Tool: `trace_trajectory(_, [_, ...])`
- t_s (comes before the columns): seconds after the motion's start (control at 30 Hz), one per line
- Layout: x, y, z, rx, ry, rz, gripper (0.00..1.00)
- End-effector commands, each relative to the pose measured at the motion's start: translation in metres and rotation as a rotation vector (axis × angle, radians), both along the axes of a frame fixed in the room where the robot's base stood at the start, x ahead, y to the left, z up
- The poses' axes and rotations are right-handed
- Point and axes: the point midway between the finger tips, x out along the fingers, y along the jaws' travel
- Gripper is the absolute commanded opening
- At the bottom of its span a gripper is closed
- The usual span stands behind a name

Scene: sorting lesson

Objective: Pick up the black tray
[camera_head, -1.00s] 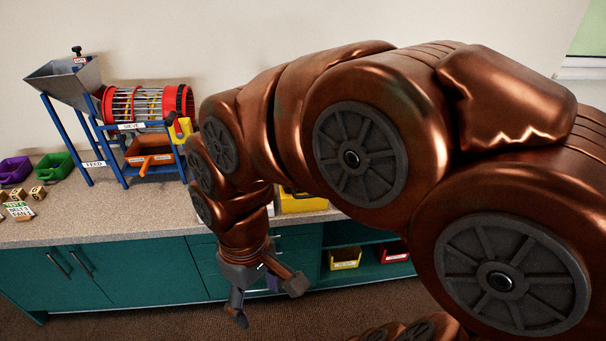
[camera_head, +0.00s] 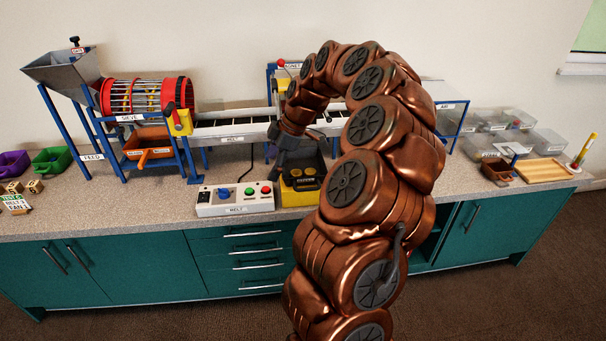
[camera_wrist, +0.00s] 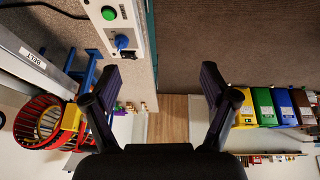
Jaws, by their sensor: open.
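A black tray (camera_head: 303,182) with yellow round pieces in it sits on a yellow block or box (camera_head: 297,198) on the counter, in front of the conveyor. It shows only in the head view, partly hidden by my arm on its right. My gripper (camera_head: 281,149) is above and slightly left of the tray, close to the conveyor, and holds nothing. The black tray does not show there.
A white control box (camera_head: 236,199) with a blue knob and buttons stands left of the tray. The conveyor (camera_head: 232,128) runs behind, with the red sieve drum (camera_head: 150,95) at left. Clear bins (camera_head: 545,142) and a wooden tray (camera_head: 543,171) stand at right.

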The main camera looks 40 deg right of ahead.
Motion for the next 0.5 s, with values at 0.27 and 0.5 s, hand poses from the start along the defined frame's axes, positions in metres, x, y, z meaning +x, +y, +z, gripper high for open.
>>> trace_trajectory(0.27, [-0.024, -0.116, -0.061, -0.078, -0.056, 0.000, 0.85])
trace_trajectory(0.5, [-0.034, -0.140, -0.080, -0.102, -0.061, 0.005, 0.85])
